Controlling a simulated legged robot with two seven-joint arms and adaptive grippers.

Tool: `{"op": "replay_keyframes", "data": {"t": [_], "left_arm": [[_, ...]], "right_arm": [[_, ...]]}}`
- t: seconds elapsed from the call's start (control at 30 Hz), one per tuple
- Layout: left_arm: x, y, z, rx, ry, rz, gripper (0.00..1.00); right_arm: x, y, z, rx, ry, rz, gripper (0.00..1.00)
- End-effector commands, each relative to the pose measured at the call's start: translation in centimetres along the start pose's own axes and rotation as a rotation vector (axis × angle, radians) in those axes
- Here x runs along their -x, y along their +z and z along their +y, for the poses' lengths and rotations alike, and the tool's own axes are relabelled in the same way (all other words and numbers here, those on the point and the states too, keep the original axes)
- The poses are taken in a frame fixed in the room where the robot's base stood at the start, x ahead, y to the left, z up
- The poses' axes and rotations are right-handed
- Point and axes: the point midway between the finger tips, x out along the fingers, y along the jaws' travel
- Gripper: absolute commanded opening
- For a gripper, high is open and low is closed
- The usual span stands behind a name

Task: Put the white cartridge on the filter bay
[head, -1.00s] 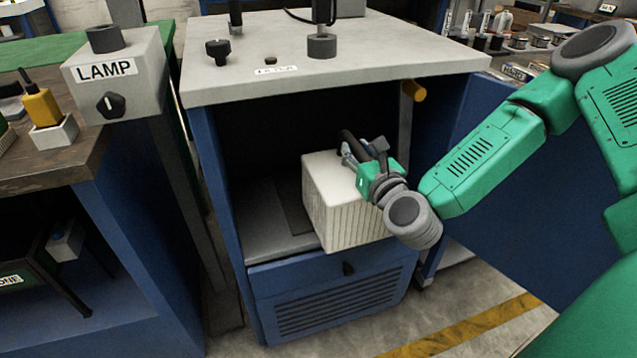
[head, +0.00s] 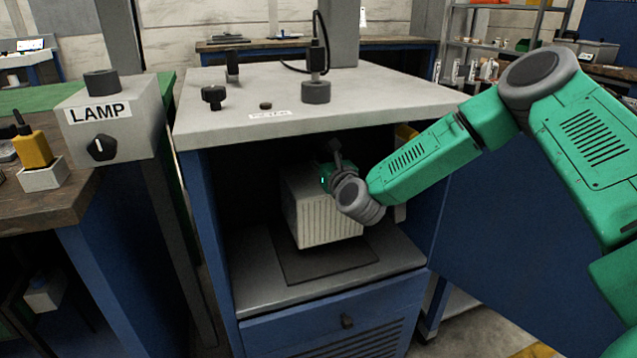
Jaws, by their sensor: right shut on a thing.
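The white cartridge (head: 325,219), a pale box with a ribbed front, is inside the open bay of the blue cabinet. It is over the back part of a dark mat (head: 325,267) on the grey bay shelf (head: 393,257). I cannot tell whether its underside touches the mat. My right gripper (head: 329,168) is shut on the cartridge at its top, and its fingers are partly hidden by the wrist and shadow. My left gripper is out of view.
The cabinet's grey top (head: 370,105) overhangs the bay, close above my right wrist. The blue side walls bound the bay. A LAMP box (head: 110,125) stands at left.

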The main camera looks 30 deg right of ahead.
Motion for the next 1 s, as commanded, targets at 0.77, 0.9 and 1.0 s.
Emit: {"op": "replay_keyframes", "data": {"t": [0.77, 0.9, 1.0], "left_arm": [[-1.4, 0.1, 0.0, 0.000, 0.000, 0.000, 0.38], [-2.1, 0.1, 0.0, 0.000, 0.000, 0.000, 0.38], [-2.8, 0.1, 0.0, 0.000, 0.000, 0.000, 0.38]], "right_arm": [[-2.4, -2.0, 0.1, -0.002, 0.001, -0.007, 0.00], [-2.4, -3.8, 0.1, 0.002, 0.002, -0.004, 0.00], [-2.5, -5.4, 0.1, 0.002, 0.001, -0.006, 0.00]]}}
